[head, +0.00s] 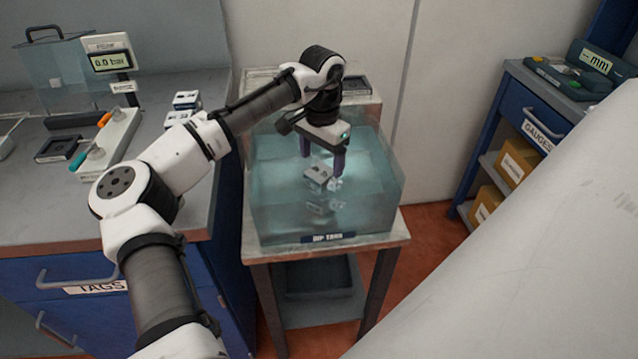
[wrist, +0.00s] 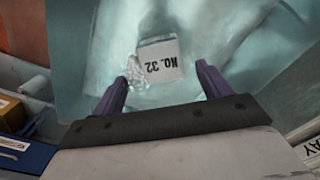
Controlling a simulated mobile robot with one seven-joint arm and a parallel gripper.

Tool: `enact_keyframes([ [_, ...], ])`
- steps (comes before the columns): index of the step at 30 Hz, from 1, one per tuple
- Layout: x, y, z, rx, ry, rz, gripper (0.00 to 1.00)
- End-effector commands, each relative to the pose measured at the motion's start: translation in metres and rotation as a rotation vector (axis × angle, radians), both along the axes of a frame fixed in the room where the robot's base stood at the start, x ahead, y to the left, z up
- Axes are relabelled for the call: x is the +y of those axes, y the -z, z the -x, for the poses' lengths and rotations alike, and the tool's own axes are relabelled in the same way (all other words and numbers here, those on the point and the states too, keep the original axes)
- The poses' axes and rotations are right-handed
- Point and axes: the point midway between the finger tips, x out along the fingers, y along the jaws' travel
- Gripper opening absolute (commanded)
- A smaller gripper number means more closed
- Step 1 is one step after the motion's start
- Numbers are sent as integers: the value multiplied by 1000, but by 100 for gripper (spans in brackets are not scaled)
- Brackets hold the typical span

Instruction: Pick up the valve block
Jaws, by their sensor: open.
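A pale valve block (head: 318,178) is inside the clear dip tank (head: 275,215). In the wrist view its face (wrist: 160,62) reads "NO. 32", upside down. My gripper (head: 322,162) points down into the tank with its two purple fingers apart. In the wrist view the block lies just beyond the open fingertips (wrist: 162,76), roughly centred between them. I cannot tell if either finger touches it. A paler shape below the block in the head view may be its reflection. A clear bubbly patch (wrist: 132,74) shows beside the block's left side.
The tank's walls surround the gripper; it stands on a small table (head: 395,232). A gauge cabinet (head: 540,105) stands at right.

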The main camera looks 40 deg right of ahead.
Motion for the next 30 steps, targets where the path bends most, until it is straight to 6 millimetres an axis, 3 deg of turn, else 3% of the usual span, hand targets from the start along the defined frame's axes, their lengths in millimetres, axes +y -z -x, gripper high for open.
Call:
enact_keyframes([
  [7,1,18,-1,0,-1,0,76],
  [15,1,54,-1,0,-1,2,76],
  [24,1,61,-1,0,-1,2,76],
  [30,1,60,-1,0,-1,2,50],
])
